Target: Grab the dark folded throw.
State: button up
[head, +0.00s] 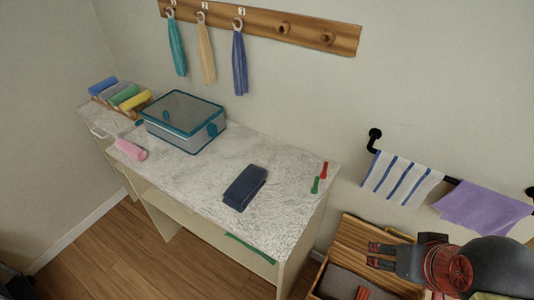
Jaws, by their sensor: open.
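The dark folded throw (245,187) is a small navy bundle lying flat on the pale marbled tabletop (195,185), near the front edge and right of the middle. My gripper (371,256) is at the lower right, above a wooden crate and beyond the table's right end. It is open and empty, well apart from the throw. Nothing hides the throw.
A teal-edged clear box (184,122) stands on the table's back left. A pink roll (131,149) and small red and green items (315,185) lie there too. Towels hang from a peg rail (262,27) and a black bar (452,180). The wooden crate (346,240) is below right.

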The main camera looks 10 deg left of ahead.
aim_at(241, 192)
jog(key=u, duration=1.15)
jog(key=j+z, duration=0.1)
jog(key=z, duration=0.25)
jog(key=j+z, duration=0.15)
jog(key=z, duration=0.2)
jog(key=i+j+z, duration=0.1)
jog(key=z, duration=0.25)
jog(key=j+z, duration=0.2)
jog(key=j, duration=0.35)
jog(key=k+j+z, duration=0.2)
jog(key=j, duration=0.35)
jog(key=j+z, duration=0.15)
jog(key=j, duration=0.4)
jog(key=k+j+z, duration=0.2)
jog(key=j, duration=0.75)
